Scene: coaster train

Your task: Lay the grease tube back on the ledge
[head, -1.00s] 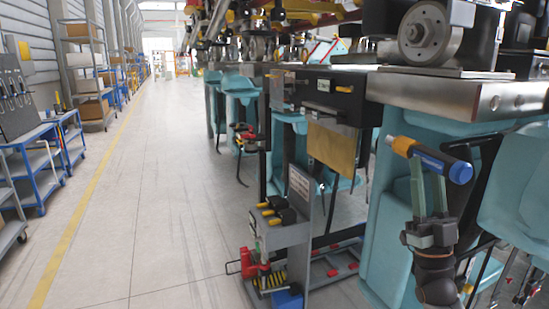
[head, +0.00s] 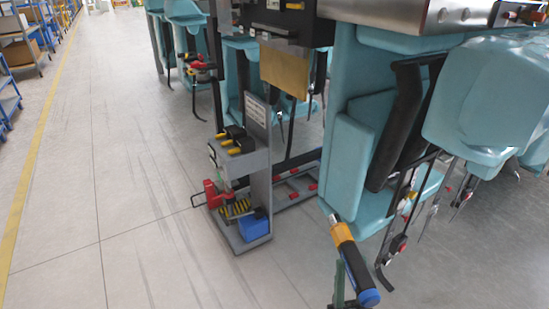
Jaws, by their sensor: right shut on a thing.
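The grease tube (head: 355,268) has a yellow-orange section with a pale tip at its upper end, a dark blue body and a bright blue lower end. It is tilted, near the bottom of the head view, right of centre. My right gripper (head: 347,272) is shut on it; only part of the green fingers shows at the lower frame edge. A grey tool stand (head: 262,190) is on the floor to the left, with a grey ledge (head: 258,158) carrying black-and-yellow tools. I cannot tell whether this is the task's ledge. My left gripper is not in view.
The stand's lower tray holds a blue box (head: 255,226), a red item (head: 213,193) and a yellow-black coil (head: 237,208). Teal train seats (head: 490,95) and black restraints (head: 405,120) crowd the right. The floor at left is clear.

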